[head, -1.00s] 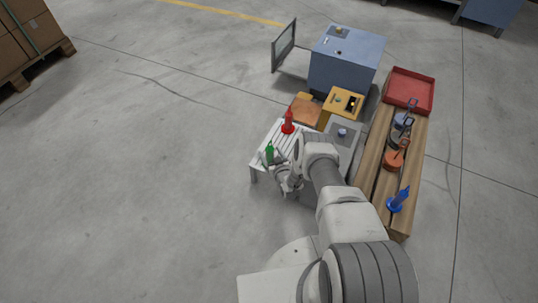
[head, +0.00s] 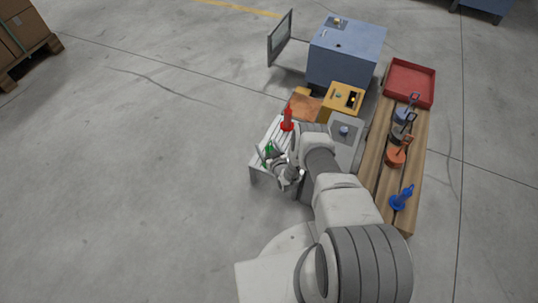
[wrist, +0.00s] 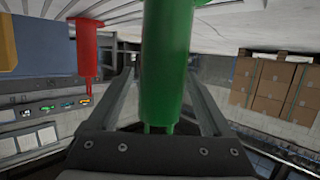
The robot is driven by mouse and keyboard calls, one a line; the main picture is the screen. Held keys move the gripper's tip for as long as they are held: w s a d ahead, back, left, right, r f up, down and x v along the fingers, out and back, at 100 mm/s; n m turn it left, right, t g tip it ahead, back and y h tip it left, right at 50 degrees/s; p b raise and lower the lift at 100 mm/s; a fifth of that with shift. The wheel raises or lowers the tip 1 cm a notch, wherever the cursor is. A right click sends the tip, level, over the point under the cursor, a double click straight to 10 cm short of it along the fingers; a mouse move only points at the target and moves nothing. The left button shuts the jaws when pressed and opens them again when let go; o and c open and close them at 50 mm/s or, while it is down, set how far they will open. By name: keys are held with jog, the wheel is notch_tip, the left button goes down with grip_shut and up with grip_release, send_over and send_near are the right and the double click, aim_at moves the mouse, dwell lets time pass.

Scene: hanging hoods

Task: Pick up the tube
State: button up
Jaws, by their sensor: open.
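A green tube (head: 267,149) stands on a small white slatted table (head: 262,174), partly hidden by my gripper (head: 266,156) in the head view. In the wrist view, which looks upside down, the green tube (wrist: 166,60) fills the middle, between the two fingers of my gripper (wrist: 162,80). The fingers are open, with a visible gap beside the tube. A red tube (head: 287,121) stands farther back on the same table, and it shows at the left in the wrist view (wrist: 88,52).
The wooden bench (head: 378,182) carries several hooked weights (head: 396,157) and a red tray (head: 409,80). A yellow box (head: 343,98), a grey box (head: 346,133) and a blue cabinet (head: 345,55) stand behind the white table.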

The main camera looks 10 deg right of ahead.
grip_shut()
jog(key=shift+r, duration=0.1)
dwell(0.3)
